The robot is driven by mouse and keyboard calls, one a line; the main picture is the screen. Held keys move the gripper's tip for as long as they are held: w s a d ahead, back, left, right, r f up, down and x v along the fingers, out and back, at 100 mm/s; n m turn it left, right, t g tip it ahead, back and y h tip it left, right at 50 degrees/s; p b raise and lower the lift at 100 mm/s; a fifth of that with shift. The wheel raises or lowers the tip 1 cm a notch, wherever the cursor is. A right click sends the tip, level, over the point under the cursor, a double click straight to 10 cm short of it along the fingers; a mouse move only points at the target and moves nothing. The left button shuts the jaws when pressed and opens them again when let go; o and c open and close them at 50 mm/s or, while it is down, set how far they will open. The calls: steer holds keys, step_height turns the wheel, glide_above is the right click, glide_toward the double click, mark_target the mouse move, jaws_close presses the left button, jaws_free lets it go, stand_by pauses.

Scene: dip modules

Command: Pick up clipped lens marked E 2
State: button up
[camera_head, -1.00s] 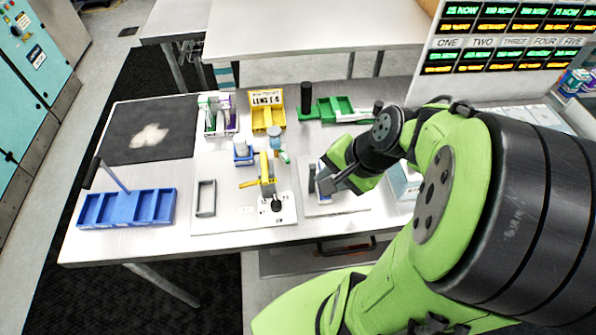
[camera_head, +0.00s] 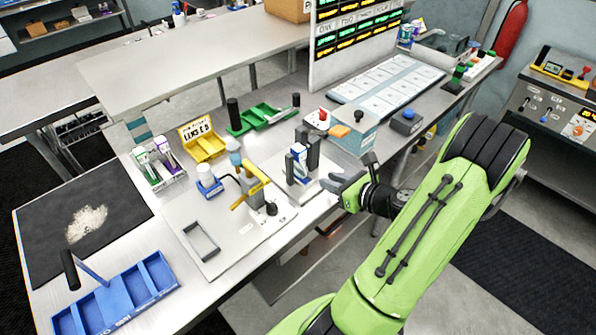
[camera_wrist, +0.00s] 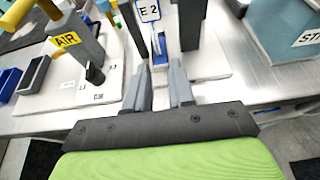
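The lens marked E 2 (camera_wrist: 148,10) shows its blue-edged white label at the top of the wrist view, between dark upright posts. In the head view the white and blue piece (camera_head: 298,160) stands upright between the dark posts on a pale plate; its label is too small to read there. My gripper (camera_head: 342,186) is in front of this fixture, near the table's front edge. In the wrist view my gripper (camera_wrist: 159,68) has its two grey fingers apart with nothing between them, pointing toward the posts. The lens is beyond the fingertips.
Left of the fixture stands a yellow-handled device marked AIR (camera_wrist: 67,40). A blue-grey box (camera_head: 352,130) stands behind right. Bare table front lies below the plates.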

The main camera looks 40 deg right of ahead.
mark_target(307, 172)
steer(key=x, duration=1)
steer(key=shift+w+a+b, duration=0.3)
steer(key=shift+w, duration=0.1)
steer(key=shift+s+r, duration=0.1)
jaws_close()
